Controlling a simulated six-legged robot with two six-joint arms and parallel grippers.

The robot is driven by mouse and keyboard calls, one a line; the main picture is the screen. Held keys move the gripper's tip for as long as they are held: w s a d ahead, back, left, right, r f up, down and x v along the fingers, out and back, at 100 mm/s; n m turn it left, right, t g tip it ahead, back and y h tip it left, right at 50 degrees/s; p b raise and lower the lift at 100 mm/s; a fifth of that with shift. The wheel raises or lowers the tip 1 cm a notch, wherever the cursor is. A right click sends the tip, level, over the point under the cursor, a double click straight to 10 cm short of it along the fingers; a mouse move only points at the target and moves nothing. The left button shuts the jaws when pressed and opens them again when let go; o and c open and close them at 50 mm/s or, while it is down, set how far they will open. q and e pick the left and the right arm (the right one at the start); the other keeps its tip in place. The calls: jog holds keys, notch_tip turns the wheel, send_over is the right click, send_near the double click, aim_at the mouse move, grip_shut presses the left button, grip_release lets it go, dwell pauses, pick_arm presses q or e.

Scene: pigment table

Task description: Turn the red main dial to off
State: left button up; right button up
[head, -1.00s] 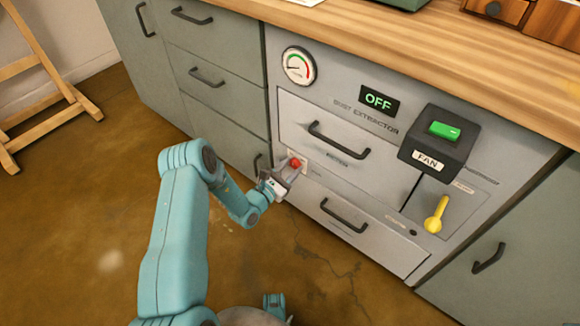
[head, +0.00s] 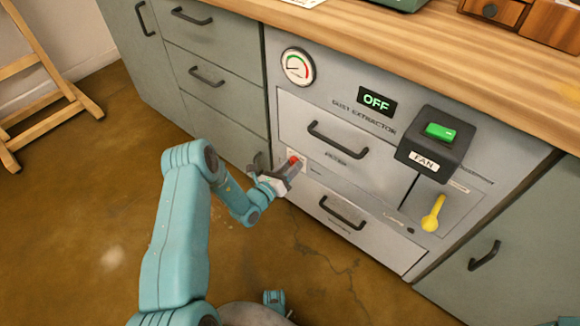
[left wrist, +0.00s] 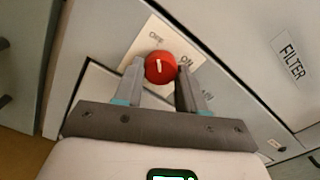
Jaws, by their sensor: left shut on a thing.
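The red main dial (head: 294,162) sits on a pale plate on the grey dust extractor front. In the left wrist view the dial (left wrist: 160,67) has a white mark standing nearly upright, with OFF printed above it and ON to its right. My left gripper (head: 288,168) is at the dial, its fingers on either side of it. The left wrist view shows the two fingers (left wrist: 160,82) shut on the dial.
The extractor has a lit OFF display (head: 376,102), a gauge (head: 298,66), a fan box with a green switch (head: 439,131) and a yellow lever (head: 433,213). Black drawer handles (head: 338,140) jut out above and below the dial. The wooden worktop (head: 400,50) overhangs.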

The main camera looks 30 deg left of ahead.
pick_arm(q)
jog(key=shift+s+f, duration=0.1)
jog(key=shift+f, duration=0.05)
dwell(0.3)
jog(key=o, duration=1.1)
jog(key=s+p, duration=0.1)
jog(key=s, duration=0.4)
jog(key=s+p, duration=0.2)
jog(key=s, duration=0.3)
jog(key=s+a+p, duration=0.1)
jog(key=s, duration=0.5)
jog(key=shift+s+a, duration=0.1)
